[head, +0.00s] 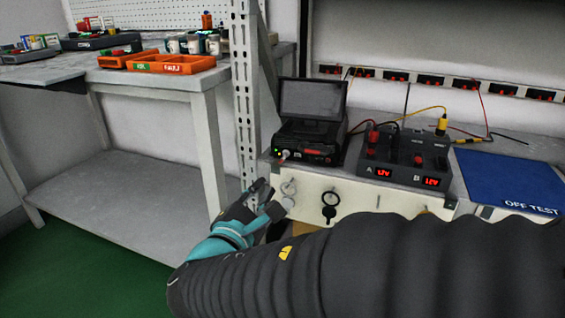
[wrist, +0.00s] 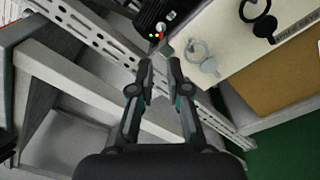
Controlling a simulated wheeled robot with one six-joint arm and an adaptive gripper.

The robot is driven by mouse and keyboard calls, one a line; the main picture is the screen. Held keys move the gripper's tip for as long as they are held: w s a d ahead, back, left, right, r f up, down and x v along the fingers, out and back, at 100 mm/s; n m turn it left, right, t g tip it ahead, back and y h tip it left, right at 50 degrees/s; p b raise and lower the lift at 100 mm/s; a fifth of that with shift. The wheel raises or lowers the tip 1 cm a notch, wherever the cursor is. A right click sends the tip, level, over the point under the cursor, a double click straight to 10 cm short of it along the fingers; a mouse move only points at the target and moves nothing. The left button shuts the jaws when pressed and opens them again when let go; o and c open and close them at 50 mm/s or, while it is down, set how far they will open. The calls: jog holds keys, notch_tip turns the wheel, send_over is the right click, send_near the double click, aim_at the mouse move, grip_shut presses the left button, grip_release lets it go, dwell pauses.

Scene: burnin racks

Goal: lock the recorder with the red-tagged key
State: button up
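The recorder (head: 311,139) is a black box with a raised dark screen (head: 313,98), standing on the bench by the perforated post. Its corner shows at the top of the wrist view (wrist: 152,12), with green and yellow lights. A small red piece (wrist: 160,35) sits at its front beside a silver round part; I cannot tell whether it is the key's red tag. A grey ring-shaped key (wrist: 198,52) and a black one (wrist: 258,20) hang on the pale panel. My gripper (wrist: 160,68) is open and empty, below the recorder's front corner, left of the grey key.
The perforated metal post (head: 242,100) stands close behind my gripper. A dark power unit (head: 405,157) with red displays and cables is right of the recorder, then a blue mat (head: 510,182). Orange trays (head: 171,64) lie on the left bench.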

aim_at(283, 160)
jog(key=x, duration=1.3)
jog(key=shift+b, duration=0.35)
grip_shut()
